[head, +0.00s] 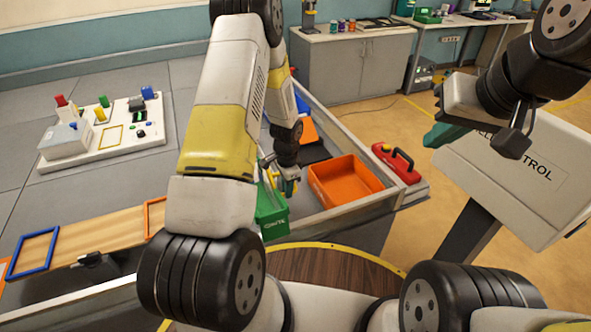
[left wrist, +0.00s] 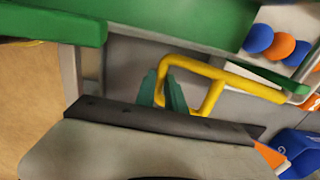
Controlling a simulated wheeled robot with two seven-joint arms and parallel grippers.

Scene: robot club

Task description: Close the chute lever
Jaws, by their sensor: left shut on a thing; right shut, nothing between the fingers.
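In the left wrist view a bent yellow bar (left wrist: 235,82), which looks like the chute lever, runs below a large green panel (left wrist: 185,18). The teal fingers of my left gripper (left wrist: 168,92) are shut on the bar near its left end. My right gripper (head: 445,134) is shut and empty, raised at the right in front of a grey control box (head: 520,175).
An orange bin (head: 345,182) stands right of my left gripper, with a red case (head: 397,162) beyond it. Blue and orange balls (left wrist: 284,47) lie at the right in the wrist view. A white board with coloured blocks (head: 105,142) is at the left.

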